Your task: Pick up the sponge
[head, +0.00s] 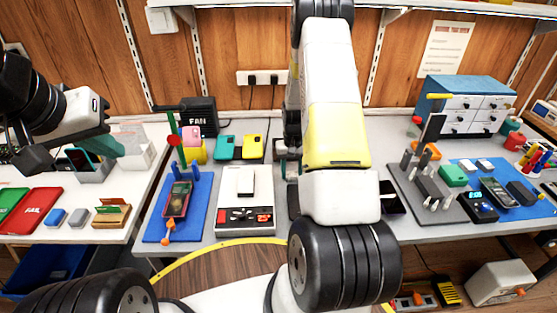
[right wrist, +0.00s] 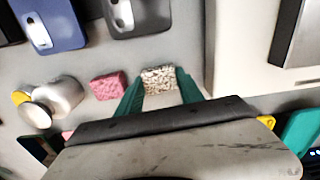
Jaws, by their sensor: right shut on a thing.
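In the right wrist view, the sponge (right wrist: 159,79) is a small cream, speckled block on or just above the grey table top; I cannot tell which. My right gripper (right wrist: 161,84) has its green fingers closed on both sides of it. In the head view my right arm hides the sponge and most of that gripper. My left gripper (head: 108,148) is at the left, by the grey phone bin (head: 92,172); its finger gap is not clear.
A pink block (right wrist: 108,86) lies just left of the sponge, with a metal pot (right wrist: 53,102) beyond it. A pale box edge (right wrist: 235,50) is close on the right. In the head view, the blue mat (head: 158,228) and dark grey rack (head: 435,205) flank my right arm.

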